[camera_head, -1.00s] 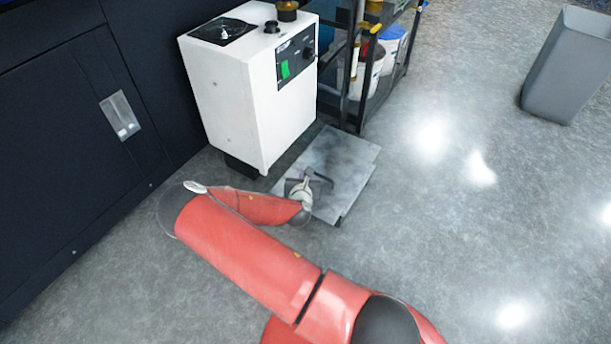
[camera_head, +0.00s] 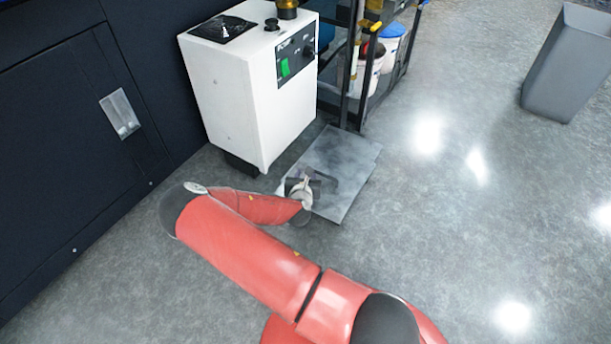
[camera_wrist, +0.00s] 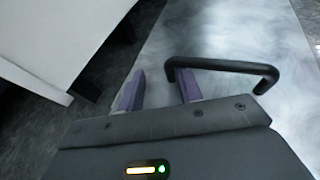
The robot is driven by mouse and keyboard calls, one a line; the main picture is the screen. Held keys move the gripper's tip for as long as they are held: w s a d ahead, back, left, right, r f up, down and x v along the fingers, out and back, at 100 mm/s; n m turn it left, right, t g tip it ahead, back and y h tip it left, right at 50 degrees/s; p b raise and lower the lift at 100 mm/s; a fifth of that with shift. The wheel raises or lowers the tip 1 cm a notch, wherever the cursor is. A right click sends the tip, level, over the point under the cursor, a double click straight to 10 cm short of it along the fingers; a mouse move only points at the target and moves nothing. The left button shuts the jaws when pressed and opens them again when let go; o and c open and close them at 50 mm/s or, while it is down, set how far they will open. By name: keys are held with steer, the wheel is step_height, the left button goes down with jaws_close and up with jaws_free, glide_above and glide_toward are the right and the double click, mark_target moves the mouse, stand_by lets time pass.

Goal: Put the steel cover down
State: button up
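The steel cover (camera_head: 345,160) is a flat grey plate lying low and about level by the floor, beside the white machine. I cannot tell whether all its edges touch the floor. Its black bar handle (camera_wrist: 225,65) stands up from the plate in the wrist view. My gripper (camera_wrist: 160,88) has two purple fingers set apart, with a gap between them. The right finger overlaps the left end of the handle in the picture. The handle does not look clamped. In the head view my gripper (camera_head: 312,186) is over the near left part of the plate, and my wrist hides part of it.
A white machine (camera_head: 235,100) with a control panel stands directly left of and behind the cover. A black rack (camera_head: 345,75) holding tubs (camera_head: 390,45) is behind it. A grey bin (camera_head: 570,65) stands at far right. Floor right of the cover is clear.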

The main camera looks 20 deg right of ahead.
steer(key=p+v, duration=0.1)
steer(key=v, duration=0.6)
steer(key=shift+s+a+r, duration=0.2)
steer(key=shift+s, duration=0.1)
steer(key=m+g, duration=0.1)
steer(key=m, duration=0.1)
steer(key=s+m+g, duration=0.1)
steer(key=m, duration=0.1)
steer(key=shift+a+r+m, duration=0.2)
steer(key=shift+r+m, duration=0.05)
steer(key=shift+m, duration=0.05)
steer(key=s+a+r+m+g+y, duration=0.2)
steer(key=a+r+m, duration=0.1)
steer(key=r+m, duration=0.35)
steer(key=s+a+r+m+g+y, duration=0.1)
steer(key=s+a+r+m+y, duration=0.1)
steer(key=r+m, duration=0.4)
steer(key=s+a+r+m+g+y, duration=0.2)
steer(key=s+a+r+m, duration=0.1)
steer(key=r+m, duration=0.3)
steer(key=s+d+r+m, duration=0.3)
steer(key=s+r+m, duration=0.4)
steer(key=s+r, duration=1.15)
step_height(320, 180, up, 13)
steer(key=p, duration=1.2)
steer(key=shift+d+p, duration=0.15)
steer(key=shift+p, duration=0.15)
